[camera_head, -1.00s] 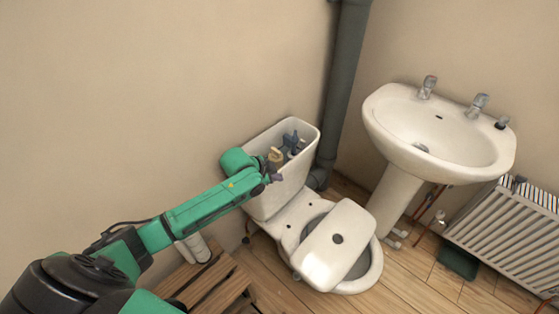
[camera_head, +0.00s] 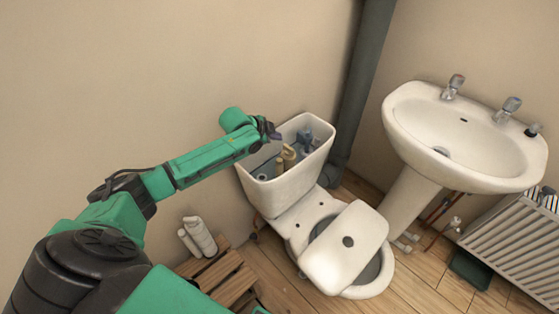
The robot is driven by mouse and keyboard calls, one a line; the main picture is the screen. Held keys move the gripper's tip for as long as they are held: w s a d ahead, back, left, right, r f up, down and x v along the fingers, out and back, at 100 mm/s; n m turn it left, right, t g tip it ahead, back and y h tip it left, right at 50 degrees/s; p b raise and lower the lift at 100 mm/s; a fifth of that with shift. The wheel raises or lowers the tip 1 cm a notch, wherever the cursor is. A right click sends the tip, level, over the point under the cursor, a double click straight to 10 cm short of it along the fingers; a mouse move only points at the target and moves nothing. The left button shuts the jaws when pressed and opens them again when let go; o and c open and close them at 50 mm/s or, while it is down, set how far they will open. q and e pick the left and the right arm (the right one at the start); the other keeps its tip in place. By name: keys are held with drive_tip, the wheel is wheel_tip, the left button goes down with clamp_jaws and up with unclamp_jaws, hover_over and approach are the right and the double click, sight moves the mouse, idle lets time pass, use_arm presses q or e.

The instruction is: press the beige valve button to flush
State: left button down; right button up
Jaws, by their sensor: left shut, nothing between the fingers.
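The open toilet cistern (camera_head: 292,185) stands against the wall without its lid on. Inside it is the beige valve (camera_head: 288,155), with a blue-grey fitting (camera_head: 305,143) to its right. My left gripper (camera_head: 274,132) is shut and empty, at the cistern's back left rim, above and to the left of the beige valve and apart from it. The valve's top is in view; its lower part is hidden inside the cistern. My right gripper is not in view.
The cistern lid (camera_head: 344,248) lies across the toilet bowl (camera_head: 378,272). A dark pipe (camera_head: 362,90) rises behind the cistern. A sink (camera_head: 465,140) and a radiator (camera_head: 510,240) are at the right. A wooden crate (camera_head: 218,278) and white rolls (camera_head: 198,237) stand left of the toilet.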

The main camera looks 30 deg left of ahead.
use_arm(q)
drive_tip(key=b, duration=0.7)
approach(283, 156)
drive_tip(key=x, duration=0.4)
drive_tip(key=shift+w+r, duration=0.3)
drive_tip(key=shift+w, duration=0.15)
drive_tip(key=shift+f, duration=0.35)
idle(0.4)
drive_tip(key=shift+f, duration=0.4)
